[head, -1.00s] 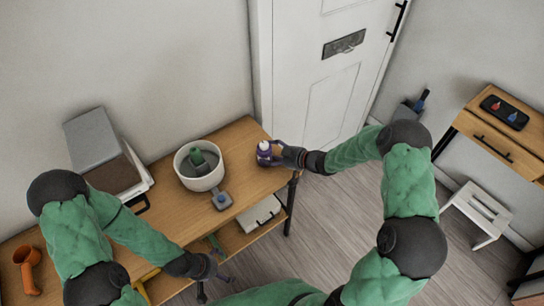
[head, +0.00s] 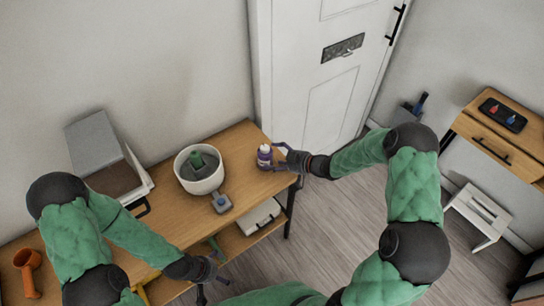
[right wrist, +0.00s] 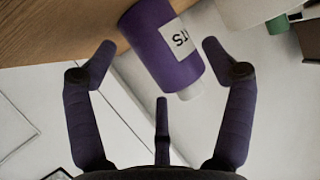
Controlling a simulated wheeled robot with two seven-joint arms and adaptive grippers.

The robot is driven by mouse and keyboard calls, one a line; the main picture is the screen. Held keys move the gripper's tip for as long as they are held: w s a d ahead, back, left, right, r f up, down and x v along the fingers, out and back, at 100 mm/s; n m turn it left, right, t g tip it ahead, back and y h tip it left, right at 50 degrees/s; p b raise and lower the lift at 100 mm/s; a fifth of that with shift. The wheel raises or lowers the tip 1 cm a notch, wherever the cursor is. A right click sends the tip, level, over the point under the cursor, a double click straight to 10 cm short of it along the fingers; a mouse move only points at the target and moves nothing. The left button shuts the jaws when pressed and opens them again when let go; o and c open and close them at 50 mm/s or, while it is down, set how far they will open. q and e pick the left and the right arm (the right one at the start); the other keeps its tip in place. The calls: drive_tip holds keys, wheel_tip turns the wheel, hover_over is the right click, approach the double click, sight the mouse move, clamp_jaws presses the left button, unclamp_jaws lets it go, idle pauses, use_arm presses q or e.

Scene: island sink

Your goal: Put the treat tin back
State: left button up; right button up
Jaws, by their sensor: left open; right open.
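The treat tin (head: 264,156) is a small purple cylinder with a white top and a white label. It stands upright near the right end of the wooden table. In the right wrist view the tin (right wrist: 164,42) shows part of its label, ending in "TS". My right gripper (head: 281,157) is open just right of the tin. In the right wrist view its spread fingers (right wrist: 158,50) lie on either side of the tin, with visible gaps. My left gripper (head: 212,279) is open and empty at the table's front edge, away from the tin.
A white door (head: 325,75) is behind. A side table (head: 510,145) stands right.

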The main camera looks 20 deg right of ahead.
drive_tip(key=p+v, duration=0.2)
drive_tip(key=v, duration=0.8)
drive_tip(key=shift+p, duration=0.3)
